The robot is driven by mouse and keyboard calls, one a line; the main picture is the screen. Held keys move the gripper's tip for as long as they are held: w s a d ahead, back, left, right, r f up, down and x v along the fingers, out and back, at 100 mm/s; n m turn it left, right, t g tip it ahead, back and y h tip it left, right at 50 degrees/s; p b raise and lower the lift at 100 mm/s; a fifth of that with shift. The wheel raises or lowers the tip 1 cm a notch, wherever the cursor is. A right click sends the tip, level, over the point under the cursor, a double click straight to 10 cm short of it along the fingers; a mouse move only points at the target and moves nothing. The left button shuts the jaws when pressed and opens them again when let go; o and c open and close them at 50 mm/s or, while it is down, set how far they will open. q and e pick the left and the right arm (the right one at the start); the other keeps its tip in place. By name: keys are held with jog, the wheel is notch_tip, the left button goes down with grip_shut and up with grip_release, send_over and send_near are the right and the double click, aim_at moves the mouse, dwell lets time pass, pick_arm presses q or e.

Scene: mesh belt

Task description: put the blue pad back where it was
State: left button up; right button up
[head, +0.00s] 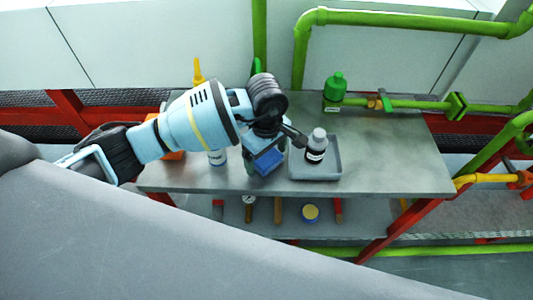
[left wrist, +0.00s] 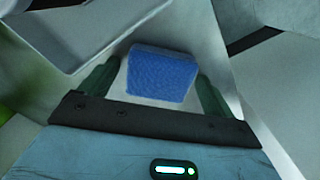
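The blue pad (head: 268,162) is between the fingers of my left gripper (head: 265,156), at the front edge of the grey bench, just left of the grey tray. In the left wrist view the blue pad (left wrist: 161,75) sits between the two dark green fingers of the left gripper (left wrist: 158,82), which close on its sides. The gripper points down, and part of the pad is hidden behind it in the head view. I cannot tell whether the pad touches the bench top. My right gripper is not in view.
A grey tray (head: 333,172) holds a dark bottle with a white cap (head: 316,146). A green bottle (head: 335,87) stands at the back of the bench (head: 400,165). Tools lie on the lower shelf. The bench's right part is clear.

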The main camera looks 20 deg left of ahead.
aim_at(266, 156)
pick_arm(q)
jog(key=shift+r, duration=0.35)
notch_tip(266, 156, up, 12)
jog(key=shift+f, duration=0.2)
